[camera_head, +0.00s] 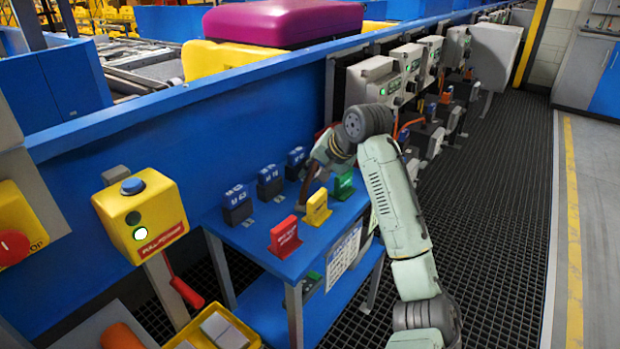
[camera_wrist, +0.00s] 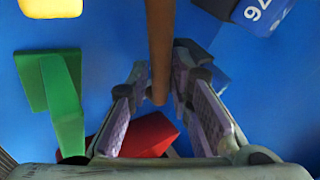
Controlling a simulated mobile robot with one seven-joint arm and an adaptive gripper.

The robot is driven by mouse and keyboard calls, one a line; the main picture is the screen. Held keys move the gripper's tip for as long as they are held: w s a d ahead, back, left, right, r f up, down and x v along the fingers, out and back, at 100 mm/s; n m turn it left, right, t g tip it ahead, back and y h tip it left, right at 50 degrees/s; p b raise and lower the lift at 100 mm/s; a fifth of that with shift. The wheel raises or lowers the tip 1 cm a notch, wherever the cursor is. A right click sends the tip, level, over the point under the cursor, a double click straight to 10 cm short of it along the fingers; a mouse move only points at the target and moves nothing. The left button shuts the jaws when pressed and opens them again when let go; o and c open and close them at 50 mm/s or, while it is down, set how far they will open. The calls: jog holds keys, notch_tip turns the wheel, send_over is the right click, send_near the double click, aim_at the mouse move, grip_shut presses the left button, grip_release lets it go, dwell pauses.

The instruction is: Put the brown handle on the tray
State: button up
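The brown handle is a plain, straight, slender bar (camera_wrist: 160,45). It runs from the top edge of the wrist view to between my fingers. My gripper (camera_wrist: 161,72) has a finger close on each side of it and looks shut on it, though the contact is only partly visible. In the head view, my gripper (camera_head: 319,160) is above the small blue table (camera_head: 262,238), and the handle (camera_head: 307,187) slants down from it. A yellow tray (camera_head: 250,333) with grey pieces in it is at the bottom of the head view, left of the table.
A red block (camera_head: 284,238), a yellow block (camera_head: 317,208), a green block (camera_head: 343,186) and several dark blue-topped blocks (camera_head: 237,205) stand on the table near my gripper. A blue wall (camera_head: 110,190) rises behind. A yellow button box (camera_head: 142,217) stands left.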

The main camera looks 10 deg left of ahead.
jog(key=shift+x, duration=0.9)
jog(key=shift+c, duration=0.2)
grip_shut()
